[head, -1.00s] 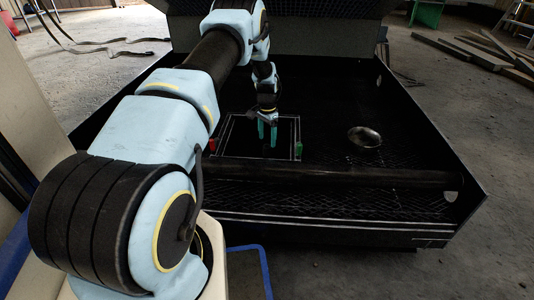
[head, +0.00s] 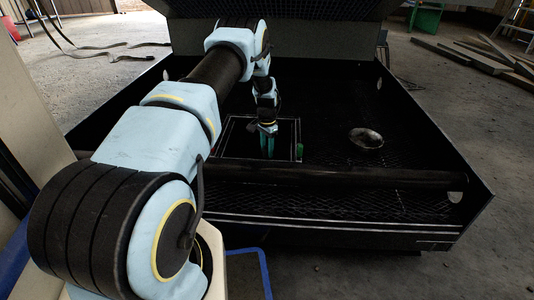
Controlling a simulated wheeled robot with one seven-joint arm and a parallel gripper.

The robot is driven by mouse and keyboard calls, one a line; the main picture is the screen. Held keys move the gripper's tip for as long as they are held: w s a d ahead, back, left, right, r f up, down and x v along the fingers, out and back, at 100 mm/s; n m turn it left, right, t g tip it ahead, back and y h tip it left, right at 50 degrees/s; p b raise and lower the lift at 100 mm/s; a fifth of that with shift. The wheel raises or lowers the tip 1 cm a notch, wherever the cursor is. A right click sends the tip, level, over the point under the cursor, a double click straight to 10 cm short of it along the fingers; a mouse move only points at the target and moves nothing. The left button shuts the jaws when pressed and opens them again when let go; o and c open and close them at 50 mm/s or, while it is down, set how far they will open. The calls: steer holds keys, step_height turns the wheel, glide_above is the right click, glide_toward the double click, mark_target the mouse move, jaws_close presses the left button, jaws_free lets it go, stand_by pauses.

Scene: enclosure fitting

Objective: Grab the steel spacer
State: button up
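My gripper (head: 267,146) points down over a white-outlined square (head: 234,155) on the floor of a black open enclosure (head: 420,150). Its two teal fingers look close together, and I cannot make out whether there is a gap or anything between them. A round, shiny metal piece (head: 366,138) lies on the enclosure floor, well to the right of the gripper and apart from it. It is the only steel-looking loose part I can see, but I cannot tell for certain that it is the spacer.
A small green piece (head: 300,150) stands at the right edge of the outlined square, close to the gripper. A dark round bar (head: 340,175) crosses the enclosure in front. The enclosure has raised side walls. The floor around the metal piece looks clear.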

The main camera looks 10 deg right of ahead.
jaws_close()
steer(key=shift+r, duration=0.1)
stand_by(0.3)
